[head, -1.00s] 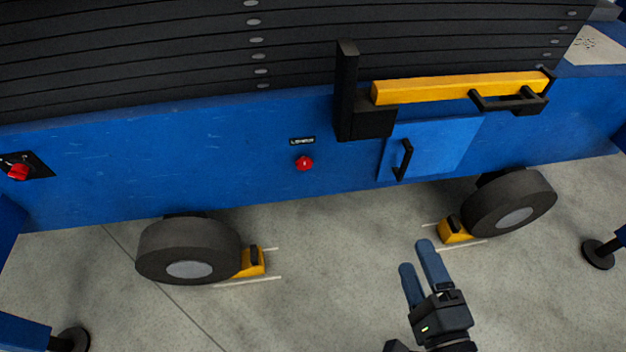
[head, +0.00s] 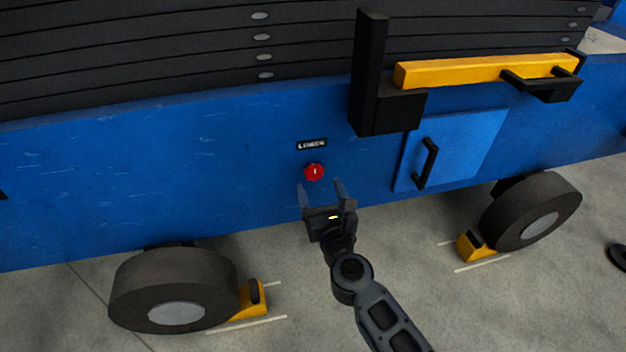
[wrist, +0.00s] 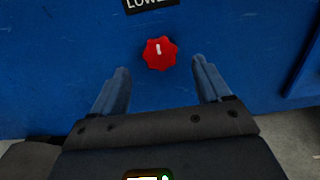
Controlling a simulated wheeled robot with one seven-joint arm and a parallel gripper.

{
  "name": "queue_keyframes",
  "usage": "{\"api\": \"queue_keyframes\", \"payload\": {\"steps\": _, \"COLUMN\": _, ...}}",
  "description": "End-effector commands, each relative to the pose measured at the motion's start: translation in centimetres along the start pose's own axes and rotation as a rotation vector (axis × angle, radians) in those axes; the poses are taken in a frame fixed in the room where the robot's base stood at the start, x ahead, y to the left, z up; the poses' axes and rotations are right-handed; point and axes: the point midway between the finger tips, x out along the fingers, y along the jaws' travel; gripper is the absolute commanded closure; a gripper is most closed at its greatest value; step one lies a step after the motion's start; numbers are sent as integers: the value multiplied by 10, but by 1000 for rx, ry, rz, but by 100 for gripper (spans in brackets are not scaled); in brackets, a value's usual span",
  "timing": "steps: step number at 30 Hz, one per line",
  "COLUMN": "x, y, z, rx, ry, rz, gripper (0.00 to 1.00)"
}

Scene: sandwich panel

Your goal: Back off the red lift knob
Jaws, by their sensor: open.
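The red lift knob (head: 314,172) sits on the blue side panel under a black label reading LOWER. It has a lobed rim and a white mark that points about straight up in the wrist view (wrist: 160,53). My gripper (head: 321,187) is open and empty just below the knob in the head view, its fingers pointing toward the panel. In the wrist view the two fingertips (wrist: 160,68) stand to the left and right of the knob, slightly lower than it. No contact with the knob shows.
A yellow bar (head: 480,70) and a black bracket (head: 385,105) jut out at upper right. A light blue door (head: 460,145) with a black handle is right of the knob. Wheels (head: 175,285) with yellow chocks (head: 252,300) stand below. The panel around the knob is clear.

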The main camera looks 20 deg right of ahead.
Motion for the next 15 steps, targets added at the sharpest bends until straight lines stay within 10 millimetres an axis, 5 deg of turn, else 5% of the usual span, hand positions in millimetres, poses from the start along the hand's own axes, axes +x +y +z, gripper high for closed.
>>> {"api": "queue_keyframes", "payload": {"steps": 6, "x": 32, "y": 0, "z": -1, "rx": -2, "ry": 0, "rz": 0, "gripper": 23}}
{"api": "queue_keyframes", "payload": {"steps": 15, "x": 46, "y": 0, "z": 0, "rx": -3, "ry": 0, "rz": 0, "gripper": 23}}
